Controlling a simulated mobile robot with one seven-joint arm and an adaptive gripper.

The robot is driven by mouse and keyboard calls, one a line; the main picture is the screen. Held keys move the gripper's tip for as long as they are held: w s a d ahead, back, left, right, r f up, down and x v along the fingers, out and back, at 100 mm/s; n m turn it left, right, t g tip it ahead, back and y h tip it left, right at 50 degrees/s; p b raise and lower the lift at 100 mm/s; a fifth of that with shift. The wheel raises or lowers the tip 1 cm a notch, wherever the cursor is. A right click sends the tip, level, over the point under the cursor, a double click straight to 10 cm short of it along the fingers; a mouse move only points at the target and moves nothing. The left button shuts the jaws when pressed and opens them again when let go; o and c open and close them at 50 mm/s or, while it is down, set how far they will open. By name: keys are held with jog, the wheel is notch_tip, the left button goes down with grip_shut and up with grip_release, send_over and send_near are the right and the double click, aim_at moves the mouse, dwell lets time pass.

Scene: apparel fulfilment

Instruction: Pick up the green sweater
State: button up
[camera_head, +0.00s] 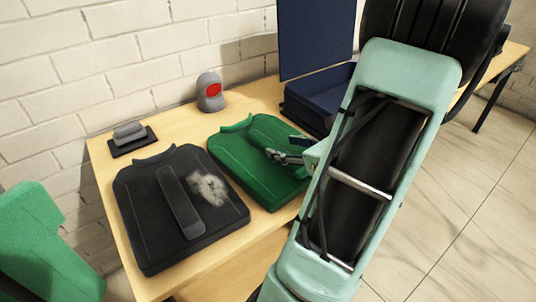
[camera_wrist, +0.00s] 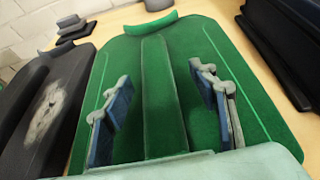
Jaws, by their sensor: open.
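The green sweater (camera_head: 256,150) lies folded flat on the wooden table, right of a dark garment, in the head view. It fills the middle of the wrist view (camera_wrist: 225,75), with a raised strip along its centre. My gripper (camera_head: 287,157) is over the right part of the sweater in the head view. In the wrist view my gripper (camera_wrist: 162,115) is open, with one blue-padded finger on each side of the raised strip. Nothing is held. I cannot tell whether the fingertips touch the fabric. My arm hides the sweater's right edge in the head view.
A dark garment (camera_head: 144,213) with a pale patch lies left of the sweater. An open dark blue box (camera_head: 307,108) stands behind it at the right. A grey device with a red face (camera_head: 210,92) and a small dark stand (camera_head: 132,146) are at the wall side.

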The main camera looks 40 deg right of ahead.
aim_at(268, 142)
jog(key=x, duration=0.3)
jog(key=b+x, duration=0.1)
jog(key=x, duration=0.1)
jog(key=shift+w+a+r, duration=0.2)
jog(key=shift+w+a, duration=0.05)
jog(key=shift+a, duration=0.1)
jog(key=shift+r, duration=0.1)
grip_shut()
